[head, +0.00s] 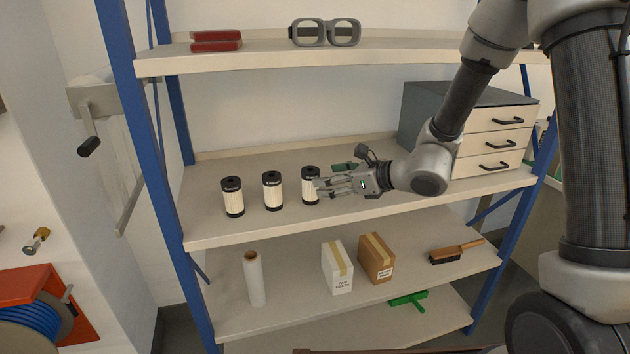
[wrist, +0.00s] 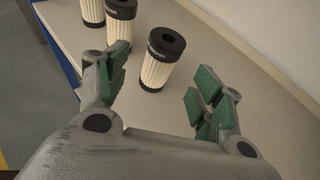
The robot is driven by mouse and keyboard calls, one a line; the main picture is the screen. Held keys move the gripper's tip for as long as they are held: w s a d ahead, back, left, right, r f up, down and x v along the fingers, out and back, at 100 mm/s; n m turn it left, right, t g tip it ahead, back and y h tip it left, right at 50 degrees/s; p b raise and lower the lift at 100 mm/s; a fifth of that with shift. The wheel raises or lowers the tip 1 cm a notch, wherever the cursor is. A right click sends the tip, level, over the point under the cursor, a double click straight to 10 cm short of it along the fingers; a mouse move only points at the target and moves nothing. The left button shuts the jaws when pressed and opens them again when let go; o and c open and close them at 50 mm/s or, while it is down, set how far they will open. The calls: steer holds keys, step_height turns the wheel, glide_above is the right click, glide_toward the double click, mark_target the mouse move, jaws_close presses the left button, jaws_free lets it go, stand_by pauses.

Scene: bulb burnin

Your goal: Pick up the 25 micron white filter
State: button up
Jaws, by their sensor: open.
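Three white pleated filters with black end caps stand upright in a row on the middle shelf: a left one (head: 233,198), a middle one (head: 272,191) and a right one (head: 310,186). Their micron numbers are too small or too cut off to read, so I cannot tell which is the 25 micron one. My gripper (head: 322,187) is open and empty, reaching in from the right close to the right filter. In the wrist view that filter (wrist: 158,65) stands just beyond and between the spread green-padded fingers (wrist: 160,88). The other two are cut off at the top.
A drawer unit (head: 490,135) stands at the shelf's right end. Goggles (head: 325,32) rest on the upper shelf. Two boxes (head: 337,268) (head: 376,260) and a white roll (head: 254,280) stand on the shelf below.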

mark_target(310, 184)
steer(key=x, duration=0.7)
steer(key=shift+w+a+f, duration=0.1)
steer(key=shift+w+f, duration=0.05)
steer(key=shift+f, duration=0.25)
steer(key=c, duration=1.1)
